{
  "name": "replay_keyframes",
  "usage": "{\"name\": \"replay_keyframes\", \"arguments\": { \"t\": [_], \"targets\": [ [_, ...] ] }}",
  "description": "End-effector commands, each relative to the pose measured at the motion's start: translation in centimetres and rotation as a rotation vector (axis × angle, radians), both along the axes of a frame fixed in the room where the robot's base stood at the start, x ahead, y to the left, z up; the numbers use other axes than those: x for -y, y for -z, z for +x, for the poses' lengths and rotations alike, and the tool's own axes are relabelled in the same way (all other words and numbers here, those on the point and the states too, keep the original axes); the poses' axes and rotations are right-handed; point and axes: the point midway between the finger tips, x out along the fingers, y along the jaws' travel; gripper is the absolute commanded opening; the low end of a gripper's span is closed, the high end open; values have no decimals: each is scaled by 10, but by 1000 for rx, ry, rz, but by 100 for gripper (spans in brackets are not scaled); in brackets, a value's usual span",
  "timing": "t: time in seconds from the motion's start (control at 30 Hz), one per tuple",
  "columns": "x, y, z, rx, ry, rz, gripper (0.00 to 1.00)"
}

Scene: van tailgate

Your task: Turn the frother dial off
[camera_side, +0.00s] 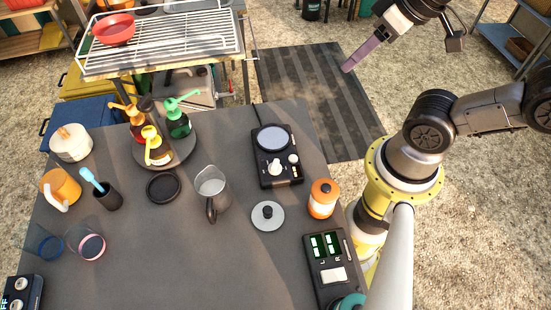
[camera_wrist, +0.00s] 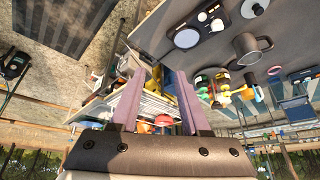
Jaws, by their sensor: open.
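The frother, seemingly the black unit with a pale round plate (camera_side: 290,179), stands near the back right of the dark table. Its front carries a white dial (camera_side: 274,168) and a smaller round knob (camera_side: 293,159); the dial's exact setting is too small to tell. In the wrist view the same unit (camera_wrist: 209,33) is at the upper right, apart from my fingers. My gripper (camera_side: 347,69) is high at the upper right, beyond the table edge and well away from the dial. In the wrist view its two mauve fingers (camera_wrist: 157,92) are spread, with nothing held.
A metal pitcher (camera_side: 213,188) stands left of the frother. A grey lid (camera_side: 267,216) and an orange jar (camera_side: 322,198) are in front. A turntable (camera_side: 181,157) holds pump bottles. A black unit with green displays (camera_side: 310,247) is at the front right. The middle front is clear.

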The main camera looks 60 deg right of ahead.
Motion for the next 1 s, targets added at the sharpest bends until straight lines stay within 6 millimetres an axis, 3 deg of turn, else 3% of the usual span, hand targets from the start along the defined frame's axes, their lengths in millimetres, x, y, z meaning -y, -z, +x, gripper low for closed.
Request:
{"name": "replay_keyframes", "arguments": {
  "t": [0.13,0.27,0.5,0.7,1.0],
  "targets": [
    [-12,-11,7,-32,229,175,46],
    [-32,-11,29,-178,522,385,46],
    [-75,25,79,-551,1026,600,46],
    [-90,63,95,-712,1140,590,46],
    [-98,93,90,-749,1147,560,46]
  ]
}}
